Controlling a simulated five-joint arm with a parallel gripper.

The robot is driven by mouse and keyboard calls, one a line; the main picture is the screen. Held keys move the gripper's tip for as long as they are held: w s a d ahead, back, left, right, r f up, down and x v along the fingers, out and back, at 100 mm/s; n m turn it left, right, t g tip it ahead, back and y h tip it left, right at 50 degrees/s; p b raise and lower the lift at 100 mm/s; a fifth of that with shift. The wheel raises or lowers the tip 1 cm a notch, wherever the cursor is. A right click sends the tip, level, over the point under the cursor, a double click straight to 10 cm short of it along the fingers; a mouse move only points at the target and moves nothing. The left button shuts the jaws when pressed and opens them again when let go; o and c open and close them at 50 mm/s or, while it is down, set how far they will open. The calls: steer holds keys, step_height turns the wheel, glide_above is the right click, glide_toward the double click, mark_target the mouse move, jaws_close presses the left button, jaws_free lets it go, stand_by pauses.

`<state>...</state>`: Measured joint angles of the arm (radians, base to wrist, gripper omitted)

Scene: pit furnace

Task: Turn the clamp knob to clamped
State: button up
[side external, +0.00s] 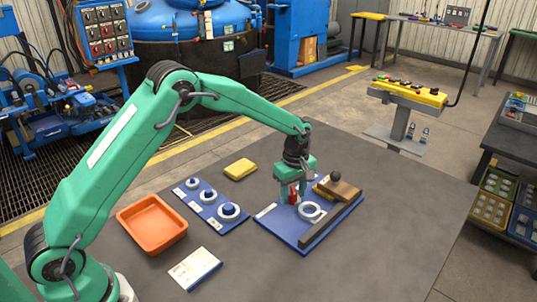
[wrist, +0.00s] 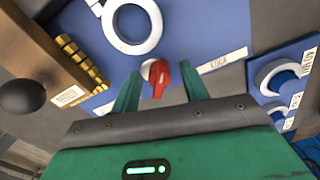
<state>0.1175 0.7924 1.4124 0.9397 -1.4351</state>
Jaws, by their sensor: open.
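The red clamp knob (wrist: 158,80) sits on a white round base on the blue fixture plate (wrist: 75,18). It points down and slightly left in the wrist view, and also shows in the side view (side external: 293,197). My gripper (side external: 292,192) points down over it. In the wrist view my gripper (wrist: 160,78) is open, with one finger on each side of the knob. I cannot tell whether either finger touches it. A white label (wrist: 222,60) lies right of the knob; another white label (wrist: 68,96) is at the left, its text unclear.
A white ring (side external: 302,215), a wooden block (side external: 345,192) with a black ball and a dark bar (side external: 330,230) crowd the fixture. A blue board (side external: 205,212) with several ring pieces, a yellow block (side external: 240,169), an orange tray (side external: 128,218) and a card (side external: 195,268) lie left.

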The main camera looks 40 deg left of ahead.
mark_target(294, 190)
step_height(294, 190, up, 8)
steer(key=shift+w+f, duration=0.1)
steer(key=shift+f, duration=0.05)
steer(key=s+a+r+m+t, duration=0.1)
steer(key=s+r+m, duration=0.3)
steer(key=s+r, duration=0.4)
steer(key=s+a+r+m+t, duration=0.2)
steer(key=s+a+r+m, duration=0.2)
steer(key=s+r, duration=0.4)
steer(key=shift+s+m, duration=0.7)
steer(key=shift+s, duration=1)
steer(key=shift+w+d, duration=0.1)
steer(key=shift+w, duration=0.05)
